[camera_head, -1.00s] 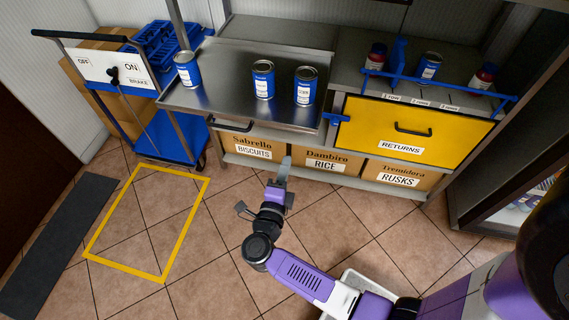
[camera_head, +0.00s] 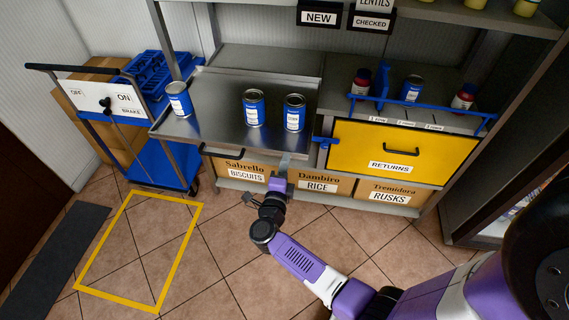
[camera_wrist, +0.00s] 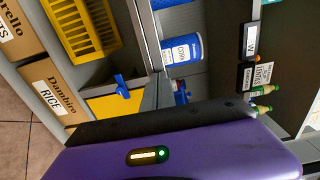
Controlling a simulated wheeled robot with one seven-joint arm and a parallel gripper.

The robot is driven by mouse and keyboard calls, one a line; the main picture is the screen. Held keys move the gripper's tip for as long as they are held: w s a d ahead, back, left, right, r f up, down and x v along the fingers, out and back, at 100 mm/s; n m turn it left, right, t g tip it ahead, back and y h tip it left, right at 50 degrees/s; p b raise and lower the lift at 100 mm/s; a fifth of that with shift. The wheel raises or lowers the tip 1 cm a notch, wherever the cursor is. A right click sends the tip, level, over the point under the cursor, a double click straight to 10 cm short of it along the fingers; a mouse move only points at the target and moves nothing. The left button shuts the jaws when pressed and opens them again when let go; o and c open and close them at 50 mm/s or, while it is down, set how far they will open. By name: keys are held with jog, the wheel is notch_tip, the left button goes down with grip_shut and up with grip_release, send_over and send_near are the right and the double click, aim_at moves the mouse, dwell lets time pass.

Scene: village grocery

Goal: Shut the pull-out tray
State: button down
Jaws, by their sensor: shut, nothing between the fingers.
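The pull-out tray (camera_head: 216,128) is a grey metal tray sticking out from the shelf unit, with a dark bar handle (camera_head: 235,155) along its front. Three blue cans stand upright on it: left (camera_head: 179,99), middle (camera_head: 254,108) and right (camera_head: 294,113). My gripper (camera_head: 284,163) is shut and empty, pointing at the tray's front edge, right of the handle. I cannot tell whether it touches. In the wrist view, my gripper's fingers (camera_wrist: 158,92) reach the tray's edge, with a blue can (camera_wrist: 182,50) beyond.
A yellow RETURNS drawer front (camera_head: 402,151) is right of the tray, with a blue latch (camera_head: 325,141) between them. Labelled boxes (camera_head: 318,183) sit below. A blue trolley (camera_head: 155,155) stands at left. A yellow basket (camera_wrist: 85,30) shows in the wrist view. The floor in front is clear.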

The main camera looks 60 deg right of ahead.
jog(key=b+x, duration=0.4)
jog(key=x, duration=0.5)
jog(key=b+x, duration=0.4)
jog(key=x, duration=0.5)
jog(key=b+x, duration=0.4)
jog(key=x, duration=0.6)
jog(key=shift+f, duration=0.3)
jog(key=shift+w+d+r+b, duration=0.1)
jog(key=shift+w+d+b, duration=0.2)
jog(key=shift+d, duration=0.3)
jog(key=shift+d+r, duration=0.15)
jog(key=shift+r, duration=0.1)
jog(key=shift+r, duration=0.1)
jog(key=shift+s, duration=0.1)
